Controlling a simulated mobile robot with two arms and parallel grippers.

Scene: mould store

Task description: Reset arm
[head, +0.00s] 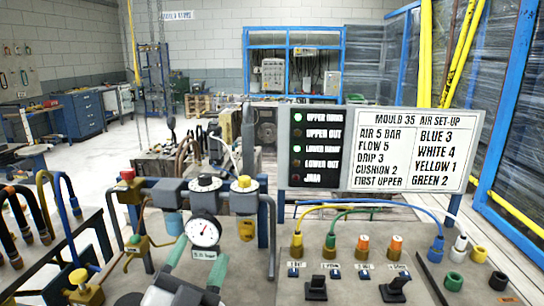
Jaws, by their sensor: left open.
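My left gripper (200,250) comes in at the bottom of the head view, left of centre. Its two green fingers are spread apart with nothing between them. The fingertips are just below a round white pressure gauge (205,232) on the bench; whether they touch anything I cannot tell. My right gripper is not in view. An indicator panel (316,150) has green lamps lit at the upper home and lower home rows. A white set-up board (405,150) for mould 35 stands beside it.
Air units with black (205,183) and yellow (244,183) knobs stand behind the gauge. Black-and-orange hoses (20,225) stand at far left.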

